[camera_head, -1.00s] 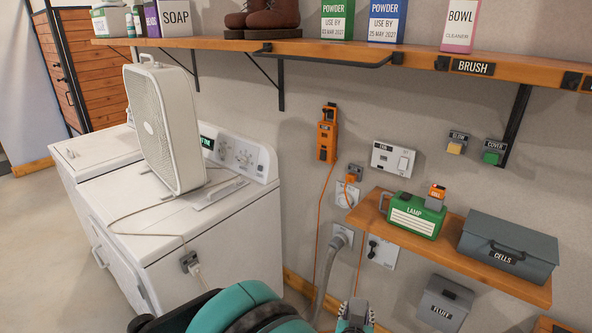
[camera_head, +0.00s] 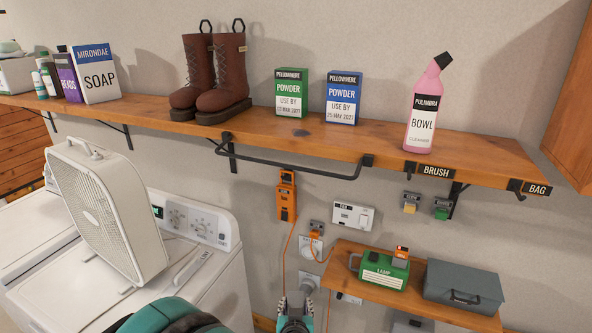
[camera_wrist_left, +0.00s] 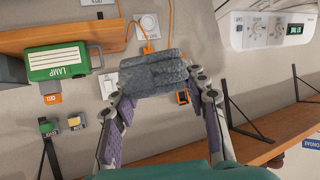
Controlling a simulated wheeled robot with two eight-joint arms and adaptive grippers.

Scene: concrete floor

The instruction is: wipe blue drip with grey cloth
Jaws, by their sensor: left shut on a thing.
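The grey cloth (camera_wrist_left: 155,72) is a bunched, folded piece held between the fingertips of my left gripper (camera_wrist_left: 160,86) in the left wrist view. In the head view my left gripper (camera_head: 295,318) is at the bottom edge, low in front of the wall and well below the long shelf. A small dark bluish spot, the drip (camera_head: 300,132), lies on top of the wooden shelf (camera_head: 380,145), just in front of the green and blue powder boxes. The cloth is apart from it. My right gripper is not in view.
On the shelf stand brown boots (camera_head: 212,75), a green powder box (camera_head: 291,93), a blue powder box (camera_head: 342,98) and a pink bottle (camera_head: 424,105). A dark rail (camera_head: 290,170) hangs under the shelf edge. A fan (camera_head: 105,212) stands on the washer at left.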

